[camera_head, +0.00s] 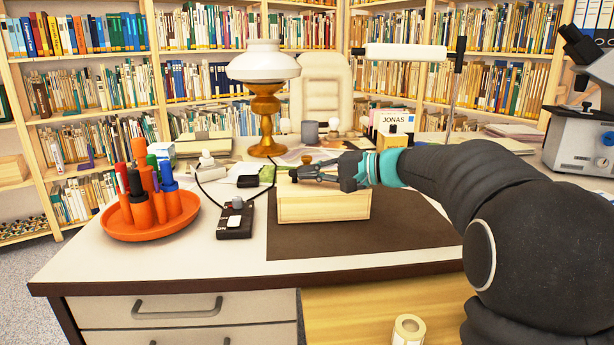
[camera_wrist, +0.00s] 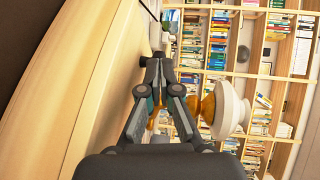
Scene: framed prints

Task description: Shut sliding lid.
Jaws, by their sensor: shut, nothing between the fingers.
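A light wooden box (camera_head: 325,207) stands on a dark mat at the middle of the desk. Its long front faces the head camera. In the wrist view its pale wood (camera_wrist: 85,75) fills the left side, turned on its side. My gripper (camera_head: 296,175) reaches in from the right, low over the box top, with its tips near the left end. In the wrist view the fingers (camera_wrist: 158,66) are shut, empty, beside the wood. A small dark knob-like piece shows at the tips; I cannot tell whether they touch it. My gripper hides much of the lid, so its position is unclear.
An orange pen holder (camera_head: 148,226) and a black switch box (camera_head: 235,221) with a cable stand left of the mat (camera_head: 400,228). A lamp (camera_head: 265,100) stands behind; a microscope (camera_head: 585,140) is at the right. The mat's front is clear.

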